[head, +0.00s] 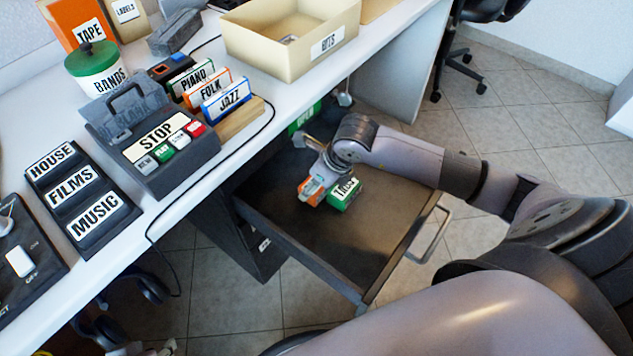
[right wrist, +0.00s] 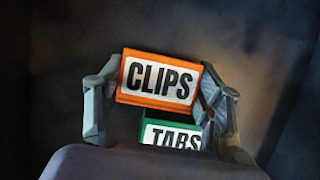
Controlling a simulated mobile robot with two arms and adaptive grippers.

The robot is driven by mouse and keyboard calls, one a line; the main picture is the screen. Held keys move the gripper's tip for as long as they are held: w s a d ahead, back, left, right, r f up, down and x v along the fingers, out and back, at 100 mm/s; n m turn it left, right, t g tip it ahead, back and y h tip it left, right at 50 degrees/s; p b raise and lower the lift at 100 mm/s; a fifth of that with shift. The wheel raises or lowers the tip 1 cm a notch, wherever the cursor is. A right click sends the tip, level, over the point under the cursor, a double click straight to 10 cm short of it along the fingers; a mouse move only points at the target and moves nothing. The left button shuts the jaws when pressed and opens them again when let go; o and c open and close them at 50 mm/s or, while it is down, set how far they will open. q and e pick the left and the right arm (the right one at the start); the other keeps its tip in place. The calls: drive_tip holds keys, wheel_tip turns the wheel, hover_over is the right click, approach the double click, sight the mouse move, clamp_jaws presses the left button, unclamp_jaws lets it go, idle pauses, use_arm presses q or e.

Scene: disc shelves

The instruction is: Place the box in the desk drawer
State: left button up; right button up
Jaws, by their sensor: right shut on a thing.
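The orange box labelled CLIPS (right wrist: 159,80) is between the fingers of my right gripper (right wrist: 160,95), which is shut on it. In the head view the orange box (head: 312,190) is inside the open desk drawer (head: 375,235). I cannot tell whether it touches the drawer floor. My right gripper (head: 318,165) reaches down over it, hiding part of it. A green box (head: 345,193) stands right beside it in the drawer; its label reads TABS in the right wrist view (right wrist: 173,134). My left gripper is not in view.
Another green box (head: 304,118) sits at the drawer's back, partly under the desk edge. The drawer's front half is bare. A dark STOP device (head: 150,150), small labelled boxes, a cream bin (head: 270,55) and a hanging cable (head: 160,240) are on or at the white desk.

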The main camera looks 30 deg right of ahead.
drive_tip(key=o, duration=1.1)
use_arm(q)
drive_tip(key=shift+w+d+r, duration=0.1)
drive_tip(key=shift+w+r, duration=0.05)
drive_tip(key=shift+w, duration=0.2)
use_arm(e)
drive_tip(key=shift+o, duration=0.2)
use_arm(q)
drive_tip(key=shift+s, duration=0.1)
use_arm(e)
drive_tip(key=p+v, duration=0.1)
drive_tip(key=v, duration=0.3)
drive_tip(key=shift+w, duration=0.1)
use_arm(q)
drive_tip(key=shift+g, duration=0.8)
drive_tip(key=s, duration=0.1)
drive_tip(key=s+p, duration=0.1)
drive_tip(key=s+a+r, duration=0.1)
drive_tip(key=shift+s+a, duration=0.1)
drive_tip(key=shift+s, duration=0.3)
use_arm(e)
drive_tip(key=v, duration=0.8)
drive_tip(key=shift+s, duration=0.2)
